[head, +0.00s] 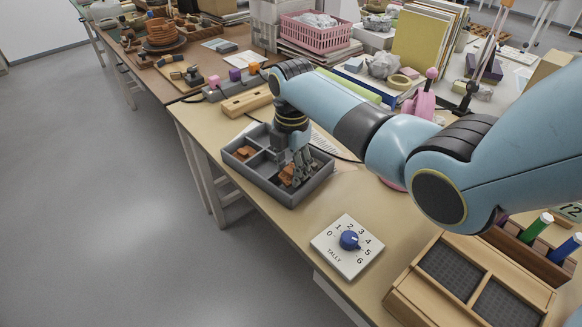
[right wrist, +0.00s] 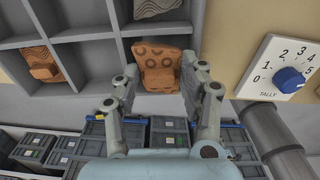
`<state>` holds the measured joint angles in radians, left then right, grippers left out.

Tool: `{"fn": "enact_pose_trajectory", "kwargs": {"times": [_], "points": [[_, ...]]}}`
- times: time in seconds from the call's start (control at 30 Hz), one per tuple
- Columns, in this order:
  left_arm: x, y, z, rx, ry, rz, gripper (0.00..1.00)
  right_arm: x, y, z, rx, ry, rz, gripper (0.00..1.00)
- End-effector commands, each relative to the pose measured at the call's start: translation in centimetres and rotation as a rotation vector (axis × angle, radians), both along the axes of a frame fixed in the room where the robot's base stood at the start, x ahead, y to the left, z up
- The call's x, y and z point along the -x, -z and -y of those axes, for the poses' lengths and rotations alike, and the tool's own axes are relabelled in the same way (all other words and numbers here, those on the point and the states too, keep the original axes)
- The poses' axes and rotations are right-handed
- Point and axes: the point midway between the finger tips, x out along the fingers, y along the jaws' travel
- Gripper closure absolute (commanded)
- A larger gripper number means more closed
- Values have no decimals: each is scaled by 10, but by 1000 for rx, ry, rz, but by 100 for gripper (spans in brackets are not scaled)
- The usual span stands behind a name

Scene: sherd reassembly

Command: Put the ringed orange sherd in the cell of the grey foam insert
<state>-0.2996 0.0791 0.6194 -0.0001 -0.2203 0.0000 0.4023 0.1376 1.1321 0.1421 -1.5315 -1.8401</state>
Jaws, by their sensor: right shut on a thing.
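The ringed orange sherd (right wrist: 158,68) lies in a compartment of a grey divided tray (head: 322,177), with small ring marks on its face. It also shows, partly hidden by the fingers, in the head view (head: 286,179). My right gripper (right wrist: 160,82) reaches down into the tray, its fingers shut on either side of this sherd. It shows in the head view (head: 299,174). A wooden case (head: 409,297) at the lower right has two dark grey, foam-like cells (head: 452,268); both look empty. My left gripper is not in view.
A white tally plate (head: 347,247) with a blue knob lies between tray and wooden case. Marker pens (head: 537,227) stand behind the case.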

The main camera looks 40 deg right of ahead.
Motion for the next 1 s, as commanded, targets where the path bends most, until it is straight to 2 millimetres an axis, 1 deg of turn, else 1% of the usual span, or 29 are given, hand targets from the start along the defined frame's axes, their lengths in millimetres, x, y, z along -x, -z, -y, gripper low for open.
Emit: {"fn": "enact_pose_trajectory", "kwargs": {"times": [0.4,0.53,0.57,0.7,0.73,1.0], "points": [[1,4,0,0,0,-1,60,0,12,0,0,0,-1,90],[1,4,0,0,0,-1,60,0,12,0,0,0,0,90],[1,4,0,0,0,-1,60,0,12,0,0,0,0,54],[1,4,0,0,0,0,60,0,12,0,0,0,-1,36],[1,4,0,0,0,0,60,0,12,0,0,0,-1,34],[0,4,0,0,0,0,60,1,12,0,0,0,-2,34]]}}
